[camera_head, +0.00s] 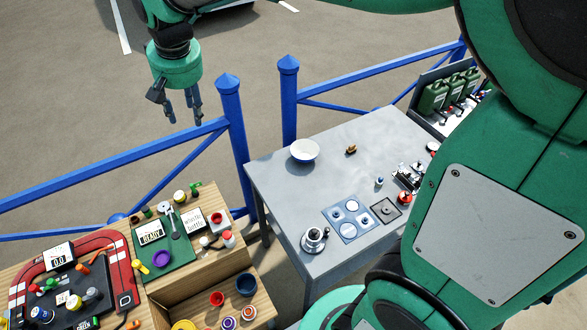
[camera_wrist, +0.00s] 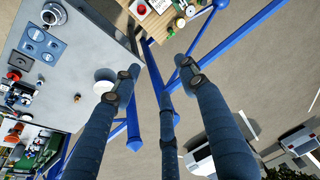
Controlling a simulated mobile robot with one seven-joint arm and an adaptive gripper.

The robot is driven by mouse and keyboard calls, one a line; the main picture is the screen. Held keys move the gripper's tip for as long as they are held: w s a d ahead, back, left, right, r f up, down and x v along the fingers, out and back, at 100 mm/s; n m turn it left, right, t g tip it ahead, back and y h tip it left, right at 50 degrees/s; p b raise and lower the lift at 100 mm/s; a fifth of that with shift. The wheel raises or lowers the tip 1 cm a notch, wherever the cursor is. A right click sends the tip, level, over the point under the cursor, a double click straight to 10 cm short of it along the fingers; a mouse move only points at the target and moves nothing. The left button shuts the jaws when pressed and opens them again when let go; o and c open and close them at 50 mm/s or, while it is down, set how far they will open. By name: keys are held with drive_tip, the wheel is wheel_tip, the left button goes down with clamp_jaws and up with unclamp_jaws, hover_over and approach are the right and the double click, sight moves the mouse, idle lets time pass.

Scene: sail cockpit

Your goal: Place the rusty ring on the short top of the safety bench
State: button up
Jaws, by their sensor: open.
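My gripper (camera_head: 184,108) is open and empty, raised in the air by the blue fence, to the left of the grey bench (camera_head: 285,215). In the wrist view its spread fingers (camera_wrist: 158,72) hold nothing. A small rusty-brown item (camera_head: 351,149) lies on the far part of the grey bench, right of a white bowl. It may be the rusty ring, but it is too small to tell its shape. It also shows as a tiny dark spot in the wrist view (camera_wrist: 77,97). I cannot tell for sure which surface is the short top of the safety bench.
A white bowl (camera_head: 304,151), a metal kettle (camera_head: 314,239) and a blue plate with round recesses (camera_head: 350,218) stand on the grey bench. Green cans (camera_head: 433,95) stand beyond it. A cluttered wooden bench (camera_head: 190,285) is at lower left. Blue fence posts (camera_head: 231,115) rise near my gripper.

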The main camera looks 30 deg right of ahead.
drive_tip(key=s+d, duration=0.4)
drive_tip(key=s, duration=0.5)
drive_tip(key=s+d+t, duration=0.1)
drive_tip(key=s+d, duration=0.3)
drive_tip(key=s, duration=0.6)
drive_tip(key=s+d+t, duration=0.1)
drive_tip(key=s+d, duration=0.4)
drive_tip(key=s, duration=0.5)
drive_tip(key=shift+s+f+h, duration=0.25)
drive_tip(key=shift+f+h, duration=0.05)
drive_tip(key=shift+f, duration=0.1)
wheel_tip(320, 180, down, 12)
drive_tip(key=b, duration=1.2)
